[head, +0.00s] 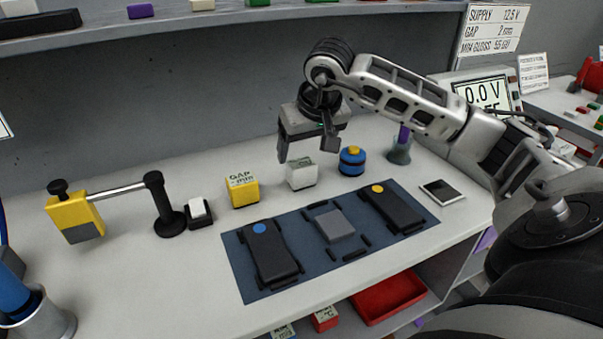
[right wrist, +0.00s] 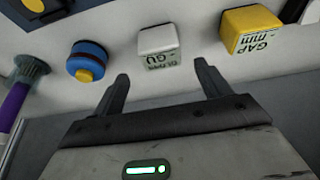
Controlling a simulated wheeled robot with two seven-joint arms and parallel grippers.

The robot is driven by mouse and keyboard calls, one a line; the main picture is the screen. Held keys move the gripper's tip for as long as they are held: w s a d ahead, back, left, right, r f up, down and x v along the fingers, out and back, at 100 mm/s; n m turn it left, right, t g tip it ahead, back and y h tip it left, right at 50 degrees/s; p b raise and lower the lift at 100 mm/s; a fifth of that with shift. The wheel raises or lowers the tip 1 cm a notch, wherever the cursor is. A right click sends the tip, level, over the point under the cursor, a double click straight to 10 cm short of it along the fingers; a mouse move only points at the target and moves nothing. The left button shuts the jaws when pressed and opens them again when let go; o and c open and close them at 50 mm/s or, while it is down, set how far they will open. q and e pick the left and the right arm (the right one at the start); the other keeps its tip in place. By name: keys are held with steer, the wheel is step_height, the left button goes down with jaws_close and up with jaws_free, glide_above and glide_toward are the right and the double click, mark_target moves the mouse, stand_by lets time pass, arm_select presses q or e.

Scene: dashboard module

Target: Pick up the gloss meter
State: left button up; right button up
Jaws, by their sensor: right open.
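The gloss meter is a small white block (head: 301,174) standing on the light bench top behind the dark blue mat. In the right wrist view the white block (right wrist: 158,42) shows a printed label, upside down, that seems to end in GU. My right gripper (head: 308,156) is open and empty, above and behind the block in the head view. In the right wrist view its two fingers (right wrist: 161,72) stand apart, with the block beyond their tips and between their lines; they do not appear to touch it. My left gripper is not in view.
A yellow GAP block (head: 242,192) stands left of the white block, and a blue cylinder with a yellow top (head: 352,161) stands right. A purple-handled tool in a grey holder (head: 400,150) is farther right. The mat (head: 240,262) in front carries several dark modules.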

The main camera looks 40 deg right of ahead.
mark_target(302, 162)
steer(key=x, duration=0.5)
steer(key=shift+s+a+f+p, duration=0.15)
steer(key=shift+f+p, duration=0.1)
steer(key=shift+p, duration=0.05)
steer(key=c, duration=1.2)
